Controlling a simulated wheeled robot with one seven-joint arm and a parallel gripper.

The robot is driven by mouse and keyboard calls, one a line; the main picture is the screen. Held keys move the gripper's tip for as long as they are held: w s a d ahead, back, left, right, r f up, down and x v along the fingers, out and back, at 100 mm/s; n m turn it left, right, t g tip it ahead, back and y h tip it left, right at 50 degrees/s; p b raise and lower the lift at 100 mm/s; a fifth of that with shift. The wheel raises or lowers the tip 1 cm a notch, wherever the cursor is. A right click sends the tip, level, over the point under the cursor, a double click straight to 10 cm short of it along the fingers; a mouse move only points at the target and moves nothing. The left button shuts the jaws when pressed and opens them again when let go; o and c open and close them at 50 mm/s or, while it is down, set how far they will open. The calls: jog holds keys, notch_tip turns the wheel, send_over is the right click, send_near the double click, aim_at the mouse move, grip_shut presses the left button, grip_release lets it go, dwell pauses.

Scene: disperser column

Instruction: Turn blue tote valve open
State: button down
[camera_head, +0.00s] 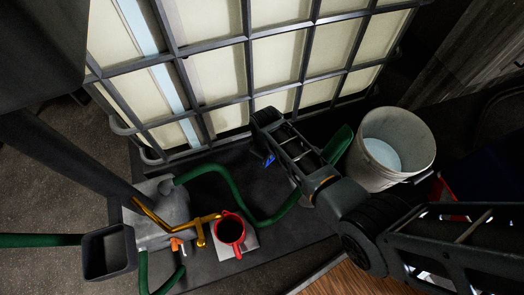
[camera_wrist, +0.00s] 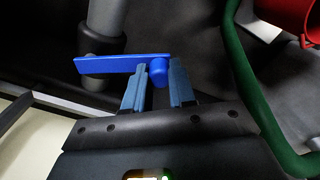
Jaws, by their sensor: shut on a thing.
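The blue valve handle (camera_wrist: 112,65) is a flat blue lever with a round hub, beside a grey pipe in the wrist view. My gripper (camera_wrist: 160,78) has its two blue-grey fingers on either side of the hub, shut on the handle. The lever extends left past the fingers. In the head view a small blue part (camera_head: 269,160) shows just below the end of my arm, in front of the caged tote (camera_head: 215,85). The valve body and the exact contact are mostly hidden there.
A green hose (camera_head: 213,170) curves across the dark floor near the valve. A red mug-like vessel (camera_head: 230,229) stands on a light plate beside a grey pump (camera_head: 160,205) with yellow pipes. A white bucket (camera_head: 397,140) stands right of my arm.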

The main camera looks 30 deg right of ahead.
jog(key=shift+s+d+n, duration=0.1)
jog(key=shift+s+n, duration=0.25)
jog(key=shift+n, duration=0.05)
jog(key=c, duration=0.9)
grip_release()
jog(key=shift+w+f, duration=0.1)
